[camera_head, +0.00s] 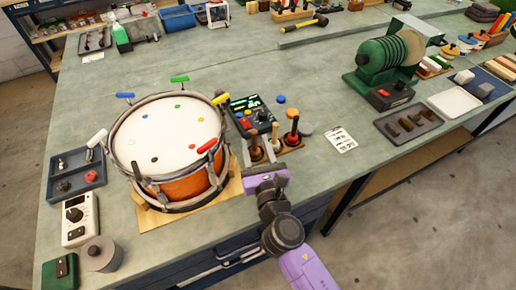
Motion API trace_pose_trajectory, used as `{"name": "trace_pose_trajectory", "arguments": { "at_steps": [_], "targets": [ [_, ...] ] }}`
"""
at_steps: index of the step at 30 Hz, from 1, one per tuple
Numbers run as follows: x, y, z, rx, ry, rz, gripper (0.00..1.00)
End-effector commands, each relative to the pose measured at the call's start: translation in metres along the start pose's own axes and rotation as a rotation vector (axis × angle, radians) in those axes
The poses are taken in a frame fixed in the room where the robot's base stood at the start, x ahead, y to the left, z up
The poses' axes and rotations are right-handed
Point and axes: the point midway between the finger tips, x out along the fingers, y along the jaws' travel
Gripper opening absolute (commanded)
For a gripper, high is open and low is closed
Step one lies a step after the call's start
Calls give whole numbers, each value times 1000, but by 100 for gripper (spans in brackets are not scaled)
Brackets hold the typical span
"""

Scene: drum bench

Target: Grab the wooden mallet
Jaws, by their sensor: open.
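A small wooden holder (290,147) stands just right of the drum with several upright tools in it. One has a pale wooden handle (275,131) and looks most like the wooden mallet, but its head is not clear at this size. My gripper (264,168) is open at the front of the holder, close to the tools' lower ends. I cannot tell whether it touches any of them, and its fingers are hard to make out.
An orange drum (165,140) with coloured clips stands on a wooden board to the left. A printed card (340,139) lies to the right. A green grinding machine (388,60) stands farther back. The bench middle is clear.

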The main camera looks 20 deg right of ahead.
Motion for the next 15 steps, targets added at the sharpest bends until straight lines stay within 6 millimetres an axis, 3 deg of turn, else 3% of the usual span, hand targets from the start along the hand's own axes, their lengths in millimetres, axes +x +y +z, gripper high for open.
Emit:
{"name": "trace_pose_trajectory", "arguments": {
  "at_steps": [15],
  "targets": [
    [62,-6,3,5,0,1,42]
  ]
}}
